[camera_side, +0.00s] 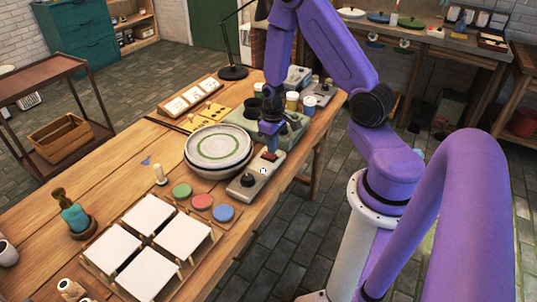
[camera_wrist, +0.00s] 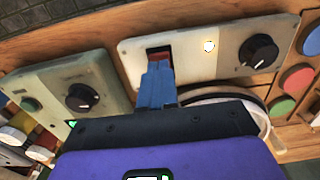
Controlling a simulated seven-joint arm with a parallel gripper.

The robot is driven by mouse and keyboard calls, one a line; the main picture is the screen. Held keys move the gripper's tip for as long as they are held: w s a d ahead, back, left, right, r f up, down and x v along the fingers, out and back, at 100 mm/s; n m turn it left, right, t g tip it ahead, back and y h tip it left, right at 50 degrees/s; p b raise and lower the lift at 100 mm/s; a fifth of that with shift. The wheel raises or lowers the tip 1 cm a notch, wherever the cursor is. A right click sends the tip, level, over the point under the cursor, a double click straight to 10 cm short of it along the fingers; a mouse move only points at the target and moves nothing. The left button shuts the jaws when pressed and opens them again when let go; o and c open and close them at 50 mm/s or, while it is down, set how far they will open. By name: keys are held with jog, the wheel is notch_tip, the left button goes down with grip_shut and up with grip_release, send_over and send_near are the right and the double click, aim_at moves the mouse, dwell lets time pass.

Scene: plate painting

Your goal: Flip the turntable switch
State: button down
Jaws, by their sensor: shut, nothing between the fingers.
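The turntable control box (camera_side: 255,180) lies near the table's front edge, with a red switch (camera_side: 269,156) at its far end, a small pale lamp (camera_side: 262,171) and a black knob (camera_side: 246,180). In the wrist view the box (camera_wrist: 225,65) shows the red switch (camera_wrist: 158,50), the bright lamp (camera_wrist: 209,46) and the knob (camera_wrist: 258,52). My gripper (camera_side: 270,146) points down with its blue fingers (camera_wrist: 158,63) shut and empty, at the switch. The fingers hide part of the switch; I cannot tell whether they touch it. A plate with a green ring (camera_side: 219,146) rests on the turntable.
A second grey-green box (camera_wrist: 60,85) with a knob and a green light stands close beside my fingers. Green, red (camera_side: 202,201) and blue paint discs and white tiles (camera_side: 147,216) lie nearby. Paint jars (camera_side: 292,101) stand behind. Bare table (camera_side: 115,165) lies at left.

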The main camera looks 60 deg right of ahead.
aim_at(272, 155)
jog(key=shift+f, duration=0.9)
dwell(0.7)
jog(key=shift+r, duration=3.5)
jog(key=shift+a, duration=0.1)
